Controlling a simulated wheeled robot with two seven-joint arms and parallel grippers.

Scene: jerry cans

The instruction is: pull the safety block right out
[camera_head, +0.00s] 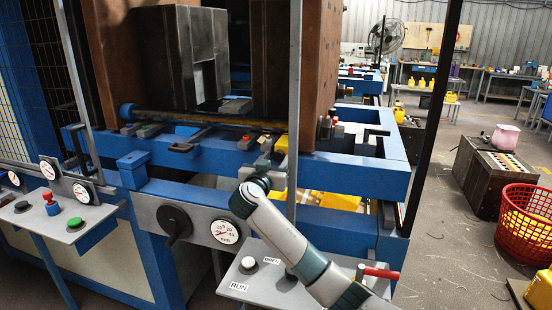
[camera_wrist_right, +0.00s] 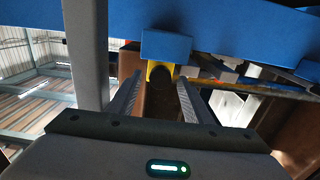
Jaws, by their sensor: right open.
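A small yellow block (camera_head: 282,144), which looks like the safety block, sits at the front blue beam below the brown plate on the right. In the right wrist view a yellow piece with a dark round face (camera_wrist_right: 160,71) shows under a blue block. My right gripper (camera_head: 268,160) is in front of the beam, close to the yellow block. In the wrist view its two fingers (camera_wrist_right: 160,88) stand apart, one on each side of the yellow piece. I see no contact, and part of the block is hidden. My left gripper is not in view.
The blue machine frame (camera_head: 345,175) surrounds the work spot. A grey upright post (camera_head: 294,80) stands beside my right gripper. A dark bar (camera_head: 205,118) crosses the opening. A panel with dial (camera_head: 225,231) and a red-handled lever (camera_head: 380,272) lie below.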

